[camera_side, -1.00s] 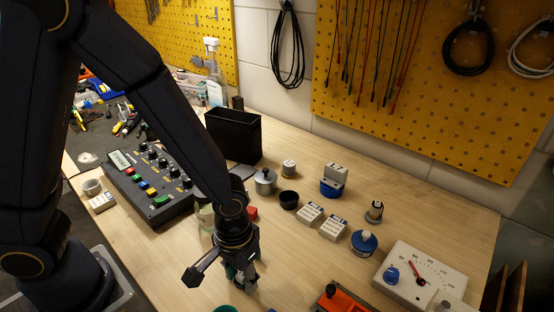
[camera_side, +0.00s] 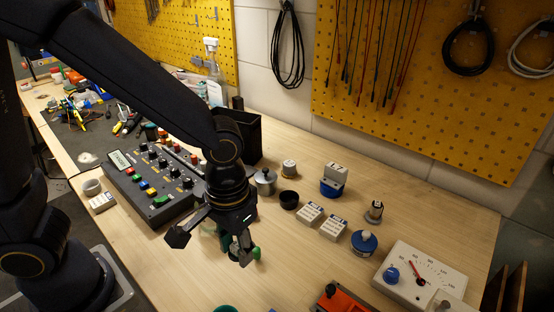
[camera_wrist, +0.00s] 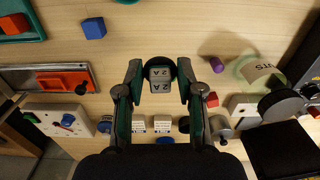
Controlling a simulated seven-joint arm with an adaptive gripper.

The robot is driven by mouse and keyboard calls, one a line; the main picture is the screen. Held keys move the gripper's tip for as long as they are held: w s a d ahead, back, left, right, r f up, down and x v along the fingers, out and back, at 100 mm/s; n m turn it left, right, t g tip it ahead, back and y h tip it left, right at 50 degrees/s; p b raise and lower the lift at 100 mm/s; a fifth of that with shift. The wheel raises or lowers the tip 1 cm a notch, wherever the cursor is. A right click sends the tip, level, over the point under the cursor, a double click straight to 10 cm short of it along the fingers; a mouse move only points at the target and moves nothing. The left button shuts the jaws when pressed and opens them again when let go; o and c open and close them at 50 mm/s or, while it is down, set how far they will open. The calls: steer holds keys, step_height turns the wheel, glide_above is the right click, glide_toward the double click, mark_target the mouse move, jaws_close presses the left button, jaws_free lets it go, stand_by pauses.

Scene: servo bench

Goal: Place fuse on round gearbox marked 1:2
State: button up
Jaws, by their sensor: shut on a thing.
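My gripper (camera_wrist: 160,75) is shut on a small grey block fuse marked 2 A (camera_wrist: 161,78), held between its two green-edged fingers. In the side view my gripper (camera_side: 243,250) hangs above the bare wood at front centre, left of the small parts, and the fuse is mostly hidden by the fingers. I cannot read a 1:2 mark on any round part. Round candidates are a pale capped cylinder (camera_side: 289,168), a grey knobbed can (camera_side: 265,182), a blue round part (camera_side: 364,243) and a small dark-based post (camera_side: 374,211).
A black cup (camera_side: 289,200), two white labelled blocks (camera_side: 309,214) and a blue-based block (camera_side: 333,187) stand to the right. A dial meter (camera_side: 420,277) is at the front right. A control box (camera_side: 155,185) and black bin (camera_side: 246,137) lie left and behind.

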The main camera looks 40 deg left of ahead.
steer(key=shift+r+m, duration=0.3)
steer(key=shift+r, duration=0.2)
steer(key=w+a+r+m, duration=0.1)
steer(key=w+a+r, duration=0.3)
steer(key=w, duration=0.4)
steer(key=w+a+r+m, duration=0.1)
steer(key=w+a+r, duration=0.2)
steer(key=w, duration=0.5)
steer(key=n, duration=0.2)
glide_above(288, 164)
steer(key=s, duration=0.1)
step_height(288, 164, down, 9)
steer(key=shift+r, duration=0.2)
steer(key=shift+w+f, duration=0.6)
steer(key=shift+f, duration=1.6)
